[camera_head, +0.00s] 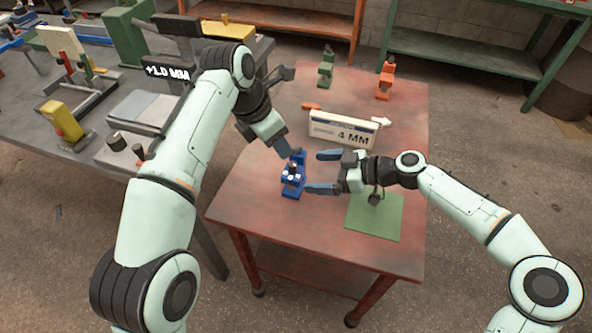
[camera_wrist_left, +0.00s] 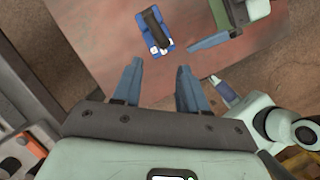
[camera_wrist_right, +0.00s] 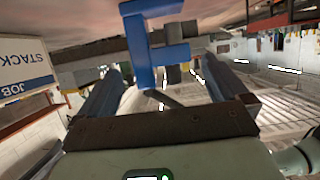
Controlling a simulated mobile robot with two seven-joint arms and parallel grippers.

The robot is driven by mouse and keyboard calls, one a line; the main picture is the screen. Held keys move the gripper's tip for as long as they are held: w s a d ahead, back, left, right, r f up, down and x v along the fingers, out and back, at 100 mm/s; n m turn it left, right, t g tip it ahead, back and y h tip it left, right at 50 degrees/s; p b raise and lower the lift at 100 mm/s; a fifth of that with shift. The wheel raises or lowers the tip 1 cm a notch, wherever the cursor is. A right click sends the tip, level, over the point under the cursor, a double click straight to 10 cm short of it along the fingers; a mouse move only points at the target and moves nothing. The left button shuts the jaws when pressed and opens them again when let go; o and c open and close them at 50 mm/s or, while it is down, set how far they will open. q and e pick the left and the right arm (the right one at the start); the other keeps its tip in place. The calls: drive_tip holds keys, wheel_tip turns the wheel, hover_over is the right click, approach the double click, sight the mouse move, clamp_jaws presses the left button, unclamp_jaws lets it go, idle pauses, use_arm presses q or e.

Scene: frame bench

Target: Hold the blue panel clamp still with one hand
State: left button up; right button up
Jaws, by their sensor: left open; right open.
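The blue panel clamp (camera_head: 293,178) stands on the red table, left of its middle. My left gripper (camera_head: 285,149) is open and above and behind it, fingers angled down. In the left wrist view the clamp (camera_wrist_left: 154,30) lies beyond my open fingertips (camera_wrist_left: 160,60), apart from them. My right gripper (camera_head: 324,172) is open just to the right of the clamp, fingers pointing at it. In the right wrist view the clamp's blue frame (camera_wrist_right: 144,62) shows ahead between my open fingers (camera_wrist_right: 163,72). I see neither gripper closed on it.
A green clamp (camera_head: 326,68) and an orange clamp (camera_head: 386,78) stand at the table's far end. A green mat (camera_head: 373,217) lies near right. A grey bench (camera_head: 85,150) adjoins at left.

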sight(288, 172)
drive_tip(key=x, duration=0.9)
drive_tip(key=shift+a+f, duration=0.25)
drive_tip(key=c, duration=1.1)
drive_tip(key=shift+o, duration=0.2)
drive_tip(key=shift+r, duration=0.1)
